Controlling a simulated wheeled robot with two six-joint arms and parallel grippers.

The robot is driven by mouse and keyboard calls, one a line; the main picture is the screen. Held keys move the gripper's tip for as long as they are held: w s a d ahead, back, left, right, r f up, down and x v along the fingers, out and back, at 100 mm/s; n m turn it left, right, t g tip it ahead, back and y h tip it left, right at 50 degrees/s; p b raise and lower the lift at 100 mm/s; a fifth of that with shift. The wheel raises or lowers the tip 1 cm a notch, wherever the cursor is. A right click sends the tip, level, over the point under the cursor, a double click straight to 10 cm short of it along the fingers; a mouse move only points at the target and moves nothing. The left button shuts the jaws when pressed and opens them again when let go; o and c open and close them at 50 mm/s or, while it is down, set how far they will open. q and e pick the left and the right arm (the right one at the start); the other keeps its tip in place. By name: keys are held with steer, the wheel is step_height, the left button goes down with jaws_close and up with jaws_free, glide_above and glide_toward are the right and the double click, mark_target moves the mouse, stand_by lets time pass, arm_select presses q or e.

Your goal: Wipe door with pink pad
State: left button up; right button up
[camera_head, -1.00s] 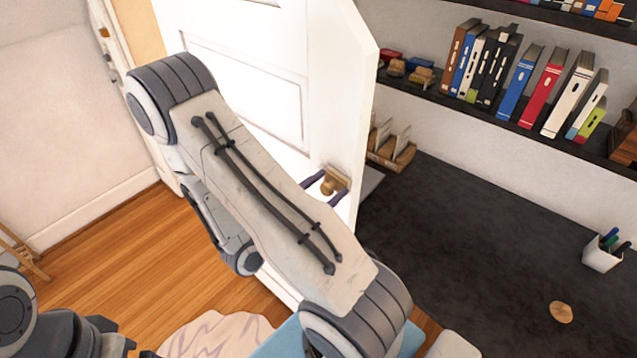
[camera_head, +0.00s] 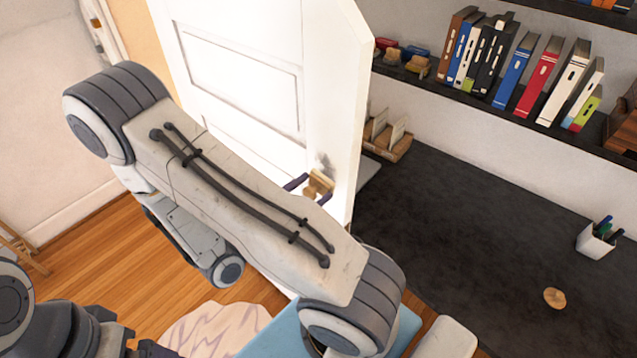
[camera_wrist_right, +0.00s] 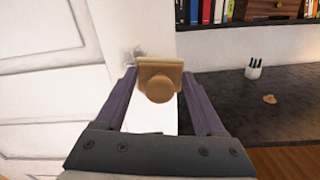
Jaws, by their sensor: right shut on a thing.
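The white panelled door (camera_head: 240,85) stands ajar left of centre; it also fills the left of the right wrist view (camera_wrist_right: 50,120). A grey smudge (camera_head: 324,162) marks its face near the free edge, and shows in the wrist view (camera_wrist_right: 130,54). My right gripper (camera_head: 309,184) is shut on the pad's wooden block (camera_head: 319,182), with its round knob facing the wrist camera (camera_wrist_right: 160,85). The pad is in front of the door, just below the smudge; contact is hard to tell. No pink face shows. Dark parts at the lower left (camera_head: 120,340) seem to be my left gripper, its jaws unclear.
A dark desk (camera_head: 450,220) lies right of the door, with a pen cup (camera_head: 594,242) and a wooden disc (camera_head: 554,298). A shelf of books (camera_head: 515,75) is above it. Wooden floor (camera_head: 90,270) and a pale rug (camera_head: 215,328) lie below left.

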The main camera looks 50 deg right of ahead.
steer(key=shift+a, duration=0.5)
steer(key=shift+s+a, duration=0.1)
steer(key=shift+a, duration=1.4)
steer(key=w+f+m+b, duration=0.5)
steer(key=w+m+b, duration=0.2)
steer(key=m+b, duration=0.15)
steer(key=d, duration=0.6)
steer(key=shift+d+r, duration=0.35)
steer(key=shift+r, duration=0.05)
steer(key=shift+w+d+t, duration=0.1)
steer(key=shift+d+t, duration=0.2)
steer(key=shift+d, duration=0.7)
